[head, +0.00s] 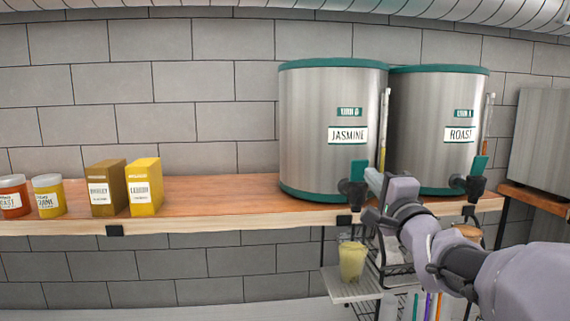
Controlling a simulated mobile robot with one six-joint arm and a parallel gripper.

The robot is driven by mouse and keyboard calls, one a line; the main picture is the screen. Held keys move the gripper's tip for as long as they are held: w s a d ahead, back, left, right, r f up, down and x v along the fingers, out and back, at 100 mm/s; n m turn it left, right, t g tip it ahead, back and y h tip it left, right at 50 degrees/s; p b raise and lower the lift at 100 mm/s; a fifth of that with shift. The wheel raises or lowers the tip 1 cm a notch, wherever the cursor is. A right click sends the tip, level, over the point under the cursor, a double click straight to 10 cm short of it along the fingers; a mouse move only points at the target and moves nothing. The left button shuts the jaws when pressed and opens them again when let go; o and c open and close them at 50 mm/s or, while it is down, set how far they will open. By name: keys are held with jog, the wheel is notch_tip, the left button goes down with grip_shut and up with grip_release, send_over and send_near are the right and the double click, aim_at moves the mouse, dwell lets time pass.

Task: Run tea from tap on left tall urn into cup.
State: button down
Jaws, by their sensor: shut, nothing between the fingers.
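The left tall urn (325,110) is steel with teal bands and a JASMINE label. Its black tap (352,190) with a teal lever (358,171) sits low on its right front. A clear cup (352,262) stands upright on a rack below that tap, with pale yellow contents; I cannot tell how full it is. My gripper (373,181) is shut and empty, just right of the teal lever. Whether it touches the lever is unclear. My arm reaches in from the lower right.
A second urn (432,125) labelled ROAST stands close on the right, with its own tap (472,186). The wooden shelf (235,205) holds a brown box (105,190), a yellow box (146,188) and two jars at left. Its middle is clear. A slatted rack (350,290) sits below.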

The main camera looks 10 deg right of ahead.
aim_at(361, 164)
jog(key=shift+p+x, duration=0.4)
jog(key=shift+x, duration=1.55)
